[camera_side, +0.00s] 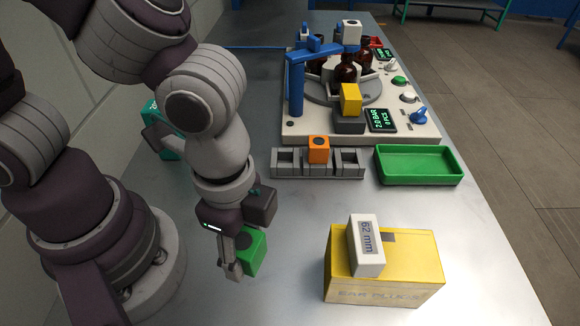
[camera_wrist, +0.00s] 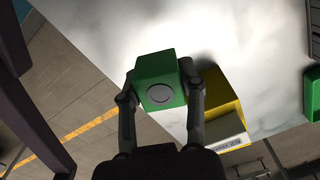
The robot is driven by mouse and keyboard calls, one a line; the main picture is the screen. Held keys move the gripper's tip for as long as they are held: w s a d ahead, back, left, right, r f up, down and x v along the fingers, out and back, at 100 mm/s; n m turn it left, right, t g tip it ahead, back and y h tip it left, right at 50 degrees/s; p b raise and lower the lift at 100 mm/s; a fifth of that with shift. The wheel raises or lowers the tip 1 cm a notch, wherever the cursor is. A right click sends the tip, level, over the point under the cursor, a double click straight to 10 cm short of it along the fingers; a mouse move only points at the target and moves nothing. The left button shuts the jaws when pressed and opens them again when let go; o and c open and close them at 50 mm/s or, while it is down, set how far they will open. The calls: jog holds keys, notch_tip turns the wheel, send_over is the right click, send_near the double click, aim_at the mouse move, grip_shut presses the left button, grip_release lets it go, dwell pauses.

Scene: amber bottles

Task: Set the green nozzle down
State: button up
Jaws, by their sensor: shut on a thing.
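The green nozzle (camera_side: 254,254) is a green block with a dark round mark on one face. My gripper (camera_side: 240,262) is shut on it, low at the left of the yellow box in the side view. In the wrist view the green nozzle (camera_wrist: 160,81) sits between both fingers of my gripper (camera_wrist: 160,92), its grey round face toward the camera. Whether its underside touches the table cannot be told.
A grey rack (camera_side: 345,165) holds an orange block (camera_side: 318,149); other slots look empty. A green tray (camera_side: 420,177) is empty. A yellow box (camera_side: 395,280) carries a white "62 mm" block (camera_side: 366,248). A machine with amber bottles (camera_side: 346,69) stands behind. Bare table (camera_side: 300,225) lies between.

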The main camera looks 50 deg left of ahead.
jog(key=f, duration=0.2)
jog(key=s+d+f, duration=0.1)
jog(key=f, duration=0.2)
jog(key=d+f, duration=0.1)
jog(key=f, duration=0.1)
jog(key=shift+s+f, duration=0.4)
jog(key=shift+f, duration=0.1)
jog(key=o, duration=1.1)
jog(key=shift+c, duration=0.2)
notch_tip(320, 180, up, 12)
jog(key=w+a+r+n+t, duration=0.2)
jog(key=w+a+r+n, duration=0.1)
jog(key=a+n, duration=0.3)
jog(key=w+a+r+n+t, duration=0.3)
jog(key=a+n, duration=0.4)
jog(key=a, duration=0.4)
jog(key=shift+w+r+t, duration=0.3)
jog(key=shift+r, duration=0.1)
